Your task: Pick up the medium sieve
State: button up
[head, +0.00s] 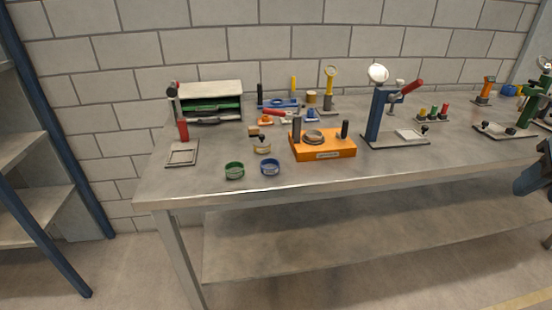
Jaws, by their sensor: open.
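Two small round open rings that look like sieves stand near the front edge of the bench, left of its middle. One is a green sieve (235,170). The other is a blue sieve (270,167), just to its right and apart from it. They look close in size, and I cannot tell which is the medium one. A grey ring (312,136) sits on top of an orange base (325,150) to their right. A dark part at the right picture edge looks like my arm. I cannot make out my gripper's fingers, and nothing of mine touches the sieves.
A small yellowish pot (262,146) stands behind the blue sieve. A red-handled stand (182,152) is at the left, and a blue press (378,115) stands right of the orange base. The metal bench (200,189) is bare in front of the sieves. Shelves (30,190) stand at far left.

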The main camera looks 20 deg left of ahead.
aim_at(233, 170)
jog(key=u, duration=0.85)
jog(key=i, duration=0.1)
jog(key=z, duration=2.05)
jog(key=k, duration=2.05)
jog(key=u, duration=1.6)
jog(key=i, duration=0.95)
jog(key=u, duration=0.1)
